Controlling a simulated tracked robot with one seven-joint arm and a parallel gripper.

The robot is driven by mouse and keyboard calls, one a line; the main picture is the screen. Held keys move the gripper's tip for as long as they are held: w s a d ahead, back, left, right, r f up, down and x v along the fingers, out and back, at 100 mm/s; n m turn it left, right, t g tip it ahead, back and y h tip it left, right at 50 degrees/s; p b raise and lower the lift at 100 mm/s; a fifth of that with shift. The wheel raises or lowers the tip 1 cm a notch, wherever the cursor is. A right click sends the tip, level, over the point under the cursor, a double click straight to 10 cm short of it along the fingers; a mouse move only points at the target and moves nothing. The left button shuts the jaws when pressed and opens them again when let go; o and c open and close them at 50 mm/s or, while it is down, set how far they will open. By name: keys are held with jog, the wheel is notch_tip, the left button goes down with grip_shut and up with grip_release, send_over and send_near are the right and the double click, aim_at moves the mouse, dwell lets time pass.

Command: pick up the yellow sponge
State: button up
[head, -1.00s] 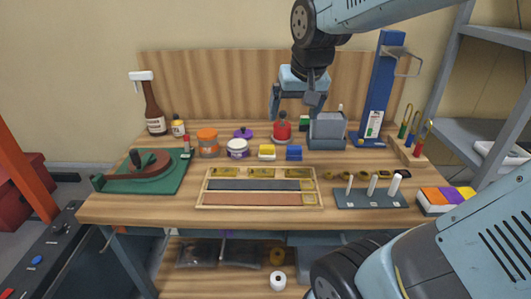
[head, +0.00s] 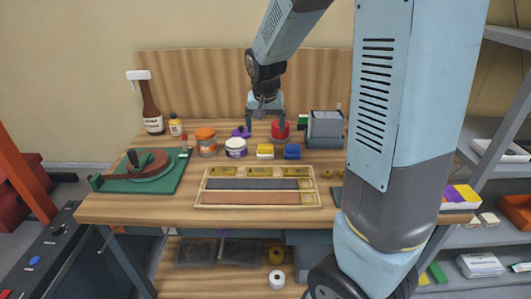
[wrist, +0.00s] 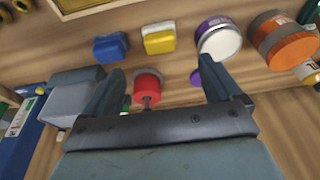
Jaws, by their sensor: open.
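The yellow sponge (head: 265,151) is a small block with a pale layer, lying on the workbench just left of a blue block (head: 292,152). In the wrist view the yellow sponge (wrist: 159,38) lies beyond the fingertips, near the middle, with the blue block (wrist: 111,46) to its left. My gripper (head: 266,122) is open and empty, pointing down above the back of the bench, behind the sponge. In the wrist view my gripper's fingers (wrist: 162,78) stand wide apart, with a red-topped container (wrist: 147,87) showing between them.
White-and-purple (head: 236,147) and orange-lidded (head: 206,143) jars stand left of the sponge. A grey box (head: 325,128) stands to the right. A wooden tray (head: 258,206) lies in front. My arm hides the bench's right part.

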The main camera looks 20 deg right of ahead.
aim_at(265, 145)
jog(key=shift+x, duration=5.45)
jog(key=shift+w, duration=0.2)
jog(key=c, duration=1.2)
jog(key=shift+r, duration=0.55)
jog(key=v, duration=0.2)
jog(key=shift+w+r, duration=0.1)
jog(key=shift+r, duration=0.3)
jog(key=shift+s+d+r, duration=0.35)
jog(key=shift+s+r, duration=1.2)
jog(key=shift+s, duration=0.75)
jog(key=shift+s+d+r, duration=0.35)
jog(key=shift+s+r, duration=1.2)
jog(key=shift+s, duration=0.7)
jog(key=shift+s+d+r, duration=0.3)
jog(key=shift+s+r, duration=1.25)
jog(key=shift+s, duration=0.75)
